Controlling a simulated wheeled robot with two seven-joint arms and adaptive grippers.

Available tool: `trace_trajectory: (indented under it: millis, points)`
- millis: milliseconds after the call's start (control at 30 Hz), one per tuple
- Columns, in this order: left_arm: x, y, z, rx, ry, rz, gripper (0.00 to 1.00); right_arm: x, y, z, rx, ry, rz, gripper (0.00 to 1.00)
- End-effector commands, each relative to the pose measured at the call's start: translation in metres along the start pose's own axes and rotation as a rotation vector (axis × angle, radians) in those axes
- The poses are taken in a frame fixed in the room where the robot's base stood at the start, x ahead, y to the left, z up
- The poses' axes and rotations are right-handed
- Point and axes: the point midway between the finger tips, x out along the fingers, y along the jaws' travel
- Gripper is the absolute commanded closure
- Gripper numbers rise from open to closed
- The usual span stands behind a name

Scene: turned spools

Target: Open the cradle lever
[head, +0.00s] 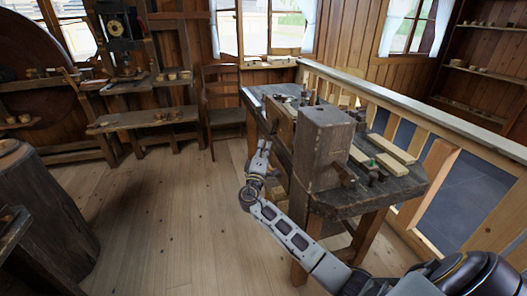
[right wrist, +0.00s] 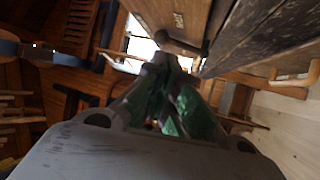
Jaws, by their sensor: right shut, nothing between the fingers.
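My right gripper (head: 264,146) is at the left side of the workbench, beside the big wooden block (head: 322,150), with its fingers pointing away from me. In the right wrist view its green-padded fingers (right wrist: 166,66) meet at the tips with nothing between them. A dark rounded bar or knob (right wrist: 176,43) shows just beyond the tips. I cannot tell whether it is the cradle lever or whether the fingers touch it. No cradle lever can be made out for sure in the head view. My left gripper is not in view.
The workbench (head: 395,193) carries pale wooden strips (head: 392,164) and small dark tools. A railing (head: 430,112) runs behind it. A chair (head: 222,95) stands beyond the bench, and a stump (head: 45,215) at the left. The floor (head: 165,215) between is clear.

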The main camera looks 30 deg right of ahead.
Motion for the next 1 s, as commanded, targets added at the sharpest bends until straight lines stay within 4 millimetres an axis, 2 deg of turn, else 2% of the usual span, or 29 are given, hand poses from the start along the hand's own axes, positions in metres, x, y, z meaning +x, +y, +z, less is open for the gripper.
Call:
trace_trajectory:
  millis: [300, 700, 1000]
  points:
    - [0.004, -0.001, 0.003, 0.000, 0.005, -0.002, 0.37, 0.040, 0.001, 0.000, 0.001, -0.002, 0.002, 1.00]
    - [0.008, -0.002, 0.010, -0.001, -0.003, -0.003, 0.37, 0.084, 0.001, 0.000, 0.000, -0.001, 0.001, 1.00]
    - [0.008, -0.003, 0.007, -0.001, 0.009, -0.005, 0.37, 0.103, 0.000, 0.001, 0.000, -0.001, 0.000, 1.00]
